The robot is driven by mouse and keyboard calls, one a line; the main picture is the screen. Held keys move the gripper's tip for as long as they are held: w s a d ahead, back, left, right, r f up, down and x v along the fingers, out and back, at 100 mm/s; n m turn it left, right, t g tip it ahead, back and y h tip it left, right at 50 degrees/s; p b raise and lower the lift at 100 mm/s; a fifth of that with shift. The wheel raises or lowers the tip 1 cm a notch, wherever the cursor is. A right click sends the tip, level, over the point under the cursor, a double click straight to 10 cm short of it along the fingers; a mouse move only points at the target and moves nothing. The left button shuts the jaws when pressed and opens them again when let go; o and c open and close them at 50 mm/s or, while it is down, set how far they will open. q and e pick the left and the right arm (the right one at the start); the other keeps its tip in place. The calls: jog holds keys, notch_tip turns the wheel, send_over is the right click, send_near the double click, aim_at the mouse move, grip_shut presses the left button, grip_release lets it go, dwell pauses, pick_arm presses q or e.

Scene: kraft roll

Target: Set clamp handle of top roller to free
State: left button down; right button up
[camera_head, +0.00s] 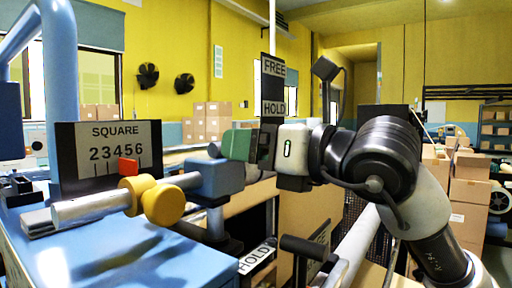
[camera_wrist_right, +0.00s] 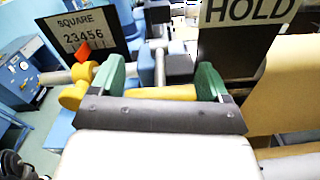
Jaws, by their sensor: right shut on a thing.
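The upper label plate (camera_head: 272,85) is a dark upright strip with FREE at the top and HOLD below. Its HOLD label (camera_wrist_right: 248,10) shows large in the right wrist view. My right gripper (camera_head: 238,145) is just below and left of the HOLD label. In the right wrist view its green fingers stand on either side of a yellow handle grip (camera_wrist_right: 160,92), shut on it. A grey rod (camera_wrist_right: 159,66) runs from the grip towards a dark block. In the head view the gripper hides the grip. My left gripper is not in view.
A SQUARE scale plate (camera_head: 108,155) with a red pointer and yellow knobs (camera_head: 162,203) stands at left above a blue table (camera_head: 110,255). Cardboard boxes (camera_head: 468,200) are stacked at right.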

jog(key=shift+a+r+g+h+p, duration=0.15)
jog(key=shift+r+g+h+p, duration=0.45)
jog(key=shift+r+h+p, duration=0.35)
jog(key=r+g+h+p, duration=0.1)
jog(key=p, duration=0.1)
jog(key=a+r+g+h+p, duration=0.1)
jog(key=h+p, duration=0.1)
jog(key=w+r+g+h+p, duration=0.1)
jog(key=h+p, duration=0.1)
jog(key=p, duration=0.1)
jog(key=shift+w+a+r, duration=0.1)
jog(key=shift+a+r, duration=0.15)
jog(key=shift+a, duration=0.1)
jog(key=shift+w+a+r+g+h+p, duration=0.2)
jog(key=shift+a+g+h+p, duration=0.15)
jog(key=shift+g+h, duration=0.2)
jog(key=shift+w+a+r+g+h+p, duration=0.15)
jog(key=shift+a+g+h+p, duration=0.15)
jog(key=shift+g+h, duration=0.2)
jog(key=shift+w+a+r+g+h, duration=0.1)
jog(key=shift+w+a+g+h, duration=0.25)
jog(key=shift+h, duration=0.3)
jog(key=shift+w+a+r+g+h, duration=0.15)
jog(key=shift+a+g+h, duration=0.2)
jog(key=shift+g+h, duration=0.25)
jog(key=shift+f, duration=0.1)
jog(key=o, duration=1)
jog(key=shift+o, duration=0.9)
jog(key=shift+a, duration=0.2)
